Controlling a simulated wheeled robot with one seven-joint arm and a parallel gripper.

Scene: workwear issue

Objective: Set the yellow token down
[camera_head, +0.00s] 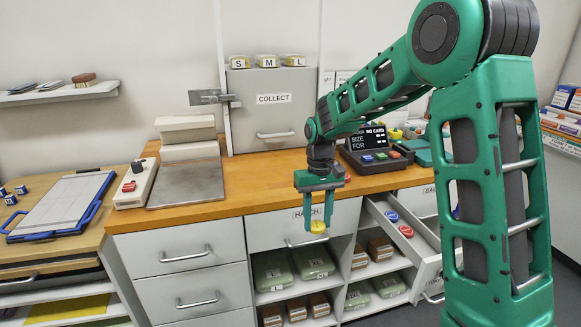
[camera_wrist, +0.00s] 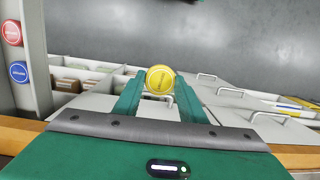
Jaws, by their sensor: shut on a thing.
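The yellow token (camera_wrist: 160,79) is a round disc between the fingertips of my gripper (camera_head: 314,232). My gripper is shut on it and points down. In the head view the token (camera_head: 318,227) hangs in front of the drawer labelled HATCH (camera_head: 270,228), below the counter's front edge and left of the open drawer.
An open drawer (camera_head: 432,262) at the right holds a blue token (camera_head: 391,216) and a red token (camera_head: 407,231). Shelves below hold green packs (camera_head: 272,271) and brown boxes (camera_head: 380,249). The wooden counter (camera_head: 255,190) has bare room left of my gripper.

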